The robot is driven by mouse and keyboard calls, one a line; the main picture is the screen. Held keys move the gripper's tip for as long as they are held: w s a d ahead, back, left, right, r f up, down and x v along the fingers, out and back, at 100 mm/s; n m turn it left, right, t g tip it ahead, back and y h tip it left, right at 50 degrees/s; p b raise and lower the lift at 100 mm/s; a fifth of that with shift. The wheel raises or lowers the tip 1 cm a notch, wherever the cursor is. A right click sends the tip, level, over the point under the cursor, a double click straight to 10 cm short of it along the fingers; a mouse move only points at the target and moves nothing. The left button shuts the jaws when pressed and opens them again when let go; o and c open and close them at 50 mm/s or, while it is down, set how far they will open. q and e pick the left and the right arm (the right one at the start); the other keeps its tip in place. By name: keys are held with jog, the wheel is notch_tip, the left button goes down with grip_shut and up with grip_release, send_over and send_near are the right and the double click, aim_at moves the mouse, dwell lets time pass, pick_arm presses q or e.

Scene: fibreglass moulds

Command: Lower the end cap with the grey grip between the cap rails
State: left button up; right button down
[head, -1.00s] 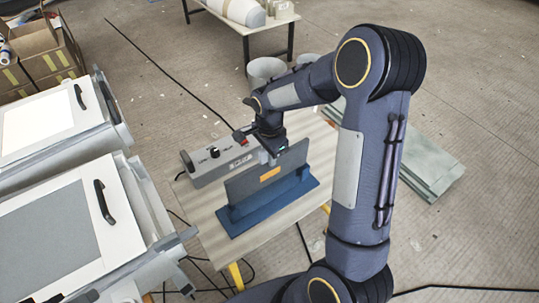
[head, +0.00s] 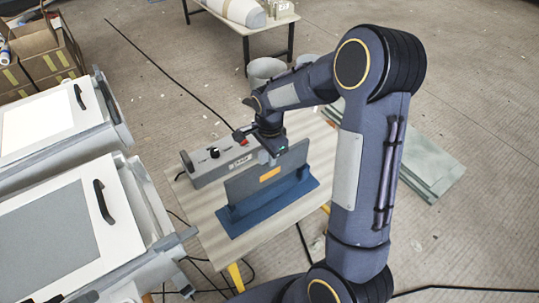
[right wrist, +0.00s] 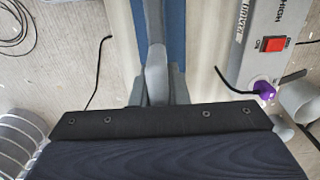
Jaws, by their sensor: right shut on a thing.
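The end cap, a dark grey upright plate with an orange label (head: 250,180), stands over a long blue base (head: 240,220) on the table in the head view. The base runs along its lower edge and seems to be the cap rails; whether the plate is fully seated cannot be told. My right gripper (head: 272,154) is at the plate's top edge, pointing down, shut on its grey grip. In the right wrist view the grey grip (right wrist: 155,70) runs down to the gripper, with a strip of blue base (right wrist: 175,25) beside it. The fingertips are mostly hidden. My left gripper is not in view.
A grey box-shaped machine (head: 207,170) with a red switch (right wrist: 274,43) stands just behind the plate. The pale table (head: 205,215) has free room at its front left. White mould units with black handles (head: 104,202) stand at left.

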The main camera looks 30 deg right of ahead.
aim_at(270, 172)
jog(key=shift+f+b, duration=3.4)
jog(key=shift+f, duration=0.65)
jog(key=c, duration=1.3)
grip_release()
notch_tip(270, 172, up, 7)
jog(key=shift+f, duration=0.1)
jog(key=shift+r, duration=0.55)
